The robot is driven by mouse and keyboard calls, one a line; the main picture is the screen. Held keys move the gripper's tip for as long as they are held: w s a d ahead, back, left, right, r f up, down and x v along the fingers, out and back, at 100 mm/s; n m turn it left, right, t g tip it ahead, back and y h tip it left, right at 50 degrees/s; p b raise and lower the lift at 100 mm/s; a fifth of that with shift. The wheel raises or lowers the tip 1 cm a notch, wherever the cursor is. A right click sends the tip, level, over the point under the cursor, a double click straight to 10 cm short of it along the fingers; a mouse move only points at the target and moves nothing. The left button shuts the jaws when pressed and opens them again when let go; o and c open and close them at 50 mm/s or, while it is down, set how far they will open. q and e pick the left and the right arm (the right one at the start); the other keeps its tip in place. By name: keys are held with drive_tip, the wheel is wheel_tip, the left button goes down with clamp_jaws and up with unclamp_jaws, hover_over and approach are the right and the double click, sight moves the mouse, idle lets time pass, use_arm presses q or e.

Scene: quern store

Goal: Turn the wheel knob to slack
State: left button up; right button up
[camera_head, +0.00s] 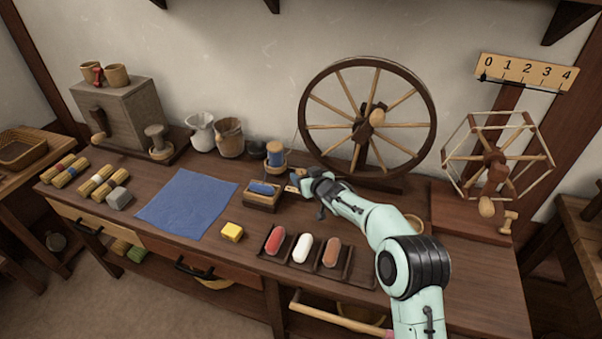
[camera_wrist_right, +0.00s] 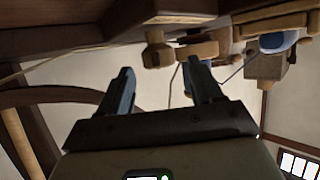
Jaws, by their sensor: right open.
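The spinning wheel (camera_head: 431,122) stands upright at the back of the table, with a round wooden hub piece (camera_head: 378,117) at its centre. I cannot tell for sure whether this is the wheel knob, and I see no slack mark. My left gripper is not in view.
A tray (camera_head: 263,256) of coloured pieces lies in front. A skein winder (camera_head: 495,165) stands to the right. The blue cloth (camera_head: 187,205) lies flat at left.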

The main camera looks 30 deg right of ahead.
sight(302, 173)
drive_tip(key=shift+x, duration=1.2)
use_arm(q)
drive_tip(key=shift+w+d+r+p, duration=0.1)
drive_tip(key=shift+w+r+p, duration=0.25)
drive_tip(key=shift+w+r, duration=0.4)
use_arm(e)
drive_tip(key=shift+x, duration=0.8)
drive_tip(key=shift+d, duration=0.1)
drive_tip(key=c, duration=1)
drive_tip(key=p, duration=0.7)
drive_tip(key=shift+r+n+y, duration=0.1)
drive_tip(key=shift+n+y, duration=0.2)
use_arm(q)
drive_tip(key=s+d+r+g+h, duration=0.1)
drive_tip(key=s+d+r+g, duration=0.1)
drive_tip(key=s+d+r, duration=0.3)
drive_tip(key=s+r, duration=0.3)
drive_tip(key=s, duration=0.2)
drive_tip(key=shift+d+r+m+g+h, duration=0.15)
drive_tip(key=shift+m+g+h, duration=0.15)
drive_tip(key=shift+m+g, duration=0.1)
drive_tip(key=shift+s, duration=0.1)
